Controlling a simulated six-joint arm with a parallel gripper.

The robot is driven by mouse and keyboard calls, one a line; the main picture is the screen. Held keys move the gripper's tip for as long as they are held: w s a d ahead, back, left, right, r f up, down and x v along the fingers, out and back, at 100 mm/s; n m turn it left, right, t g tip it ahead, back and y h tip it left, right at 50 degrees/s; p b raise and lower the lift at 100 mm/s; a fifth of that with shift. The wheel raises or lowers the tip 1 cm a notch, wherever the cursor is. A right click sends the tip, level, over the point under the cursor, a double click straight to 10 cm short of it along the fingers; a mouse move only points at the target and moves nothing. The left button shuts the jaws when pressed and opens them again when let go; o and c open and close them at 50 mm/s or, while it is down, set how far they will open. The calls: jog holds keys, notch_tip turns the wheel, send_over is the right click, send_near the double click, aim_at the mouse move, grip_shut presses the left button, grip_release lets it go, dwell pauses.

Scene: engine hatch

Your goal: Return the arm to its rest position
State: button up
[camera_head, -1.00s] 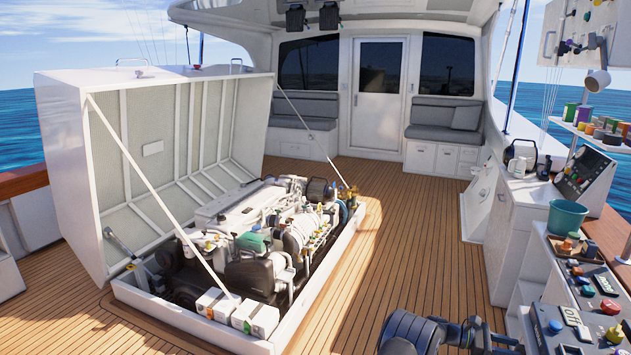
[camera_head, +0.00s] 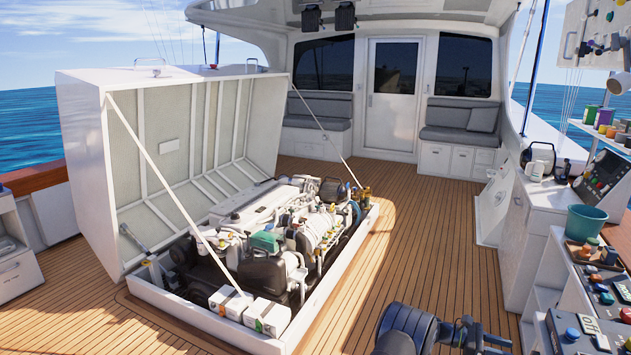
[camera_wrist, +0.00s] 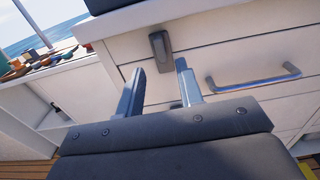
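My arm shows at the bottom of the head view, dark grey, over the deck right of the engine hatch; its fingers are not clear there. In the wrist view my gripper (camera_wrist: 160,88) has two grey fingers standing apart with nothing between them. Beyond the fingers is a white cabinet front (camera_wrist: 230,60) with a dark latch (camera_wrist: 160,45) and a metal bar handle (camera_wrist: 255,78). I cannot tell the exact distance from the fingers to the cabinet.
The open engine hatch (camera_head: 85,150) stands at left, with the engine (camera_head: 290,235) in its well. The side counter at right holds a teal bucket (camera_head: 586,222), a control panel (camera_head: 603,176) and small parts. The teak deck (camera_head: 420,230) between them is clear.

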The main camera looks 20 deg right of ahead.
aim_at(531, 354)
jog(key=v, duration=1.1)
jog(key=s+d+m, duration=1)
jog(key=s+d, duration=0.2)
jog(key=shift+s+d+m, duration=0.3)
jog(key=shift+s, duration=0.05)
dwell(0.7)
jog(key=w+a+n, duration=0.9)
jog(key=w+a, duration=0.3)
jog(key=x, duration=1.7)
jog(key=shift+r, duration=0.25)
